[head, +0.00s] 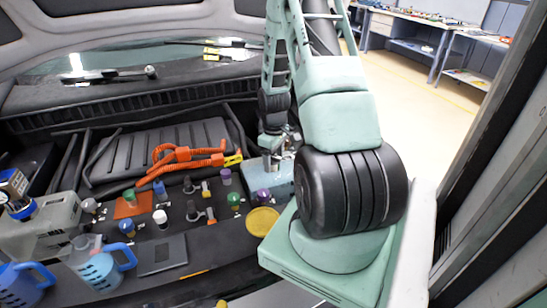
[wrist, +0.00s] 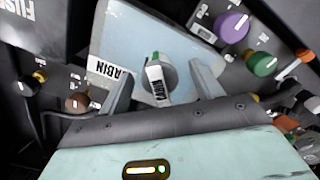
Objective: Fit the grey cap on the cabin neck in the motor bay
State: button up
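In the wrist view a round grey cap-like part (wrist: 168,72) with a white lettered label and a green mark sits on or just above the pale blue tank (wrist: 115,40). The tank carries a label that reads in part "ABIN". My gripper (wrist: 162,76) has one finger on each side of the grey part, with a gap visible at least on the right. Whether the part is seated on the neck is hidden. In the head view my gripper (head: 277,160) is low over the tank (head: 281,183), and its fingers are too small to judge.
Purple (wrist: 234,27) and green (wrist: 262,64) caps stand close right of the tank. Orange cables (head: 185,156) lie behind. A yellow disc (head: 262,221) is in front. Blue jugs (head: 98,266) stand at the front left. The bonnet (head: 130,30) arches above.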

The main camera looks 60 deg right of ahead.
aim_at(274, 155)
jog(key=shift+r, duration=0.1)
notch_tip(274, 155, up, 17)
jog(key=b, duration=0.2)
jog(key=shift+r, duration=0.15)
dwell(0.3)
jog(key=w+a+r+n, duration=0.1)
jog(key=w+a+n, duration=0.15)
jog(key=a, duration=1.25)
jog(key=w+a+r+n, duration=0.1)
jog(key=w+a+n, duration=0.15)
jog(key=a, duration=1.25)
jog(key=s+a+n, duration=0.3)
jog(key=s+a, duration=1.3)
jog(key=a, duration=0.2)
jog(key=shift+s+a+f+y, duration=0.15)
jog(key=shift+a+f+y, duration=0.05)
jog(key=shift+a+y, duration=0.15)
